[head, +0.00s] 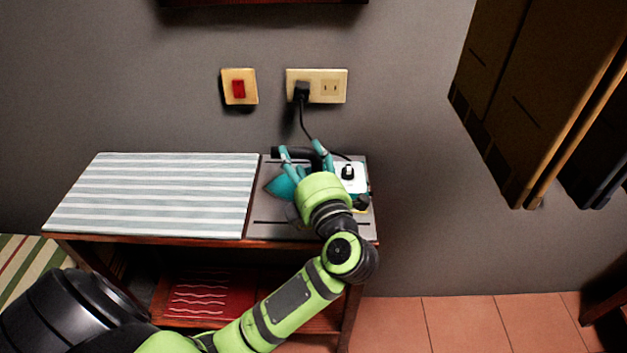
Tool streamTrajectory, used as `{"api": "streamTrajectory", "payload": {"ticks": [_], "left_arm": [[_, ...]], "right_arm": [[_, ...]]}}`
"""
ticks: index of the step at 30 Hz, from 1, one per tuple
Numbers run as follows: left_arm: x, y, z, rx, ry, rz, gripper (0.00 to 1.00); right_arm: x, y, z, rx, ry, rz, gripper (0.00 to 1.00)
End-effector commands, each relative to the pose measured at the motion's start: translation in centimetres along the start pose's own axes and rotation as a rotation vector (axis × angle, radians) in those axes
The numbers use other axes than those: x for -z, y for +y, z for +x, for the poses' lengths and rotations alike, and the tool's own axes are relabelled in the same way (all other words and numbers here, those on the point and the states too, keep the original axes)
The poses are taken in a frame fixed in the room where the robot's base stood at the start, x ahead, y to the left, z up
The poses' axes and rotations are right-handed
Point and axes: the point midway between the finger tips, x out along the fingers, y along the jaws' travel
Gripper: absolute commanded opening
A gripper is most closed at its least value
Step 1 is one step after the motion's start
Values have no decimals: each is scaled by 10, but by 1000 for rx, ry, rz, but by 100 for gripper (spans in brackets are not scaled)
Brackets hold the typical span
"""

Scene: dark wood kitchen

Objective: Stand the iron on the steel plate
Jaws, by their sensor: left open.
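The iron (279,187) is teal with a dark handle (294,154) and lies over the steel plate (262,226) at the right end of the ironing table. My left gripper (302,150) is open at the iron's handle, with its two teal fingers apart and reaching the handle. My wrist covers much of the iron, so I cannot tell whether it is upright or flat, or whether the fingers touch it. My right gripper is not in view.
A striped cloth top (150,195) covers the table's left part and is clear. A black cord runs from the iron area to a wall outlet (329,86). A red switch (239,88) is beside it. A red folded cloth (212,294) lies on the lower shelf.

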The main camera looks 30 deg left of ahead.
Motion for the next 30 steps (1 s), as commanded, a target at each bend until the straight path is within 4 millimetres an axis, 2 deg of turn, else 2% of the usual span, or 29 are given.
{"api": "streamTrajectory", "payload": {"ticks": [1, 6, 12, 18, 30], "left_arm": [[-1, -2, -13, 5, -3, -2, 58], [-1, -3, -49, 6, -3, 0, 58], [0, -1, -78, 3, 0, -1, 58], [0, 0, -88, 1, 1, 0, 58], [0, 0, -88, 0, 1, 0, 58]], "right_arm": [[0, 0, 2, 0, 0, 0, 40], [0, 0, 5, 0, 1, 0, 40], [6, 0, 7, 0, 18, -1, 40], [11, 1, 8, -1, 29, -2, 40], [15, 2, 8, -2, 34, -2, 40]]}}
